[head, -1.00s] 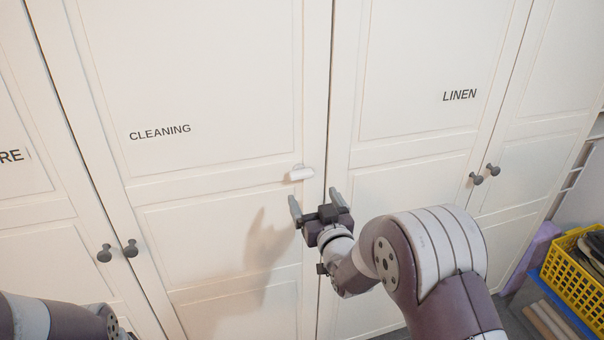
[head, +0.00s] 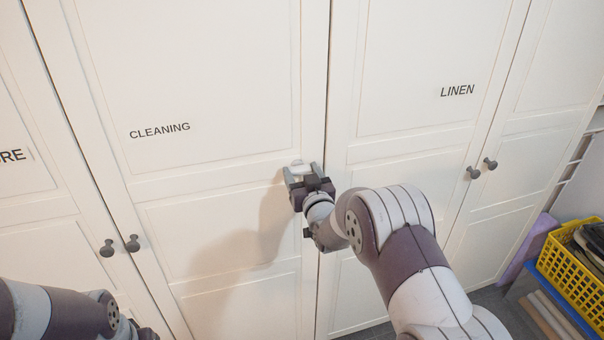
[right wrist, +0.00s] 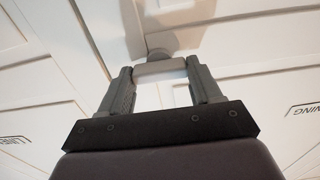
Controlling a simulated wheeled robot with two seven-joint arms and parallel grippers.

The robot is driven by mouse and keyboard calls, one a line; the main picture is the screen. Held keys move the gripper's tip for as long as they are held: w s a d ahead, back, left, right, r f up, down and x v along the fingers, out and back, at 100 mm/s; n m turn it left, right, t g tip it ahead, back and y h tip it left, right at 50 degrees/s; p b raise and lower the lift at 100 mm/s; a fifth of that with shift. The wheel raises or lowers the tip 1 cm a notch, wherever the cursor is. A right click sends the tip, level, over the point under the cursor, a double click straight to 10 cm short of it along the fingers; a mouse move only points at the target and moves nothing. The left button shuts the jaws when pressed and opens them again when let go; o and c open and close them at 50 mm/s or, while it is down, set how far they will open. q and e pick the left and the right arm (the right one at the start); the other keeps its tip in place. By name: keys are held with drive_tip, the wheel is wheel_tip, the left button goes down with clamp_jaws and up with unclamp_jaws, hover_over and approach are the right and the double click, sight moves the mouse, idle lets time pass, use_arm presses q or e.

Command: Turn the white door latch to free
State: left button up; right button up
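The white door latch (head: 298,168) is a short bar on the CLEANING door (head: 220,100), near that door's right edge. My right gripper (head: 303,172) is at the latch, with a finger at each end of the bar. In the right wrist view the latch (right wrist: 160,69) fills the gap between the fingers (right wrist: 160,78), and a round grey mount shows behind it. The bar lies across the gripper, roughly level. My left gripper (head: 143,333) is only partly in view at the bottom left, and its fingers cannot be made out.
The LINEN door (head: 420,100) is to the right of the seam beside the latch. Dark round knobs (head: 132,243) stick out at the left, and more (head: 473,172) at the right. A yellow basket (head: 570,262) stands at the far right. The doors are shut.

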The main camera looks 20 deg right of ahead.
drive_tip(key=shift+f+n+b, duration=0.2)
drive_tip(key=shift+n+b, duration=0.3)
drive_tip(key=shift+b, duration=0.3)
drive_tip(key=shift+a+f+n+b, duration=0.1)
drive_tip(key=shift+a+n+b, duration=0.05)
drive_tip(key=shift+n+b, duration=8.85)
drive_tip(key=shift+m+b, duration=0.4)
drive_tip(key=shift+b, duration=0.1)
drive_tip(key=o, duration=1.1)
drive_tip(key=shift+c, duration=0.2)
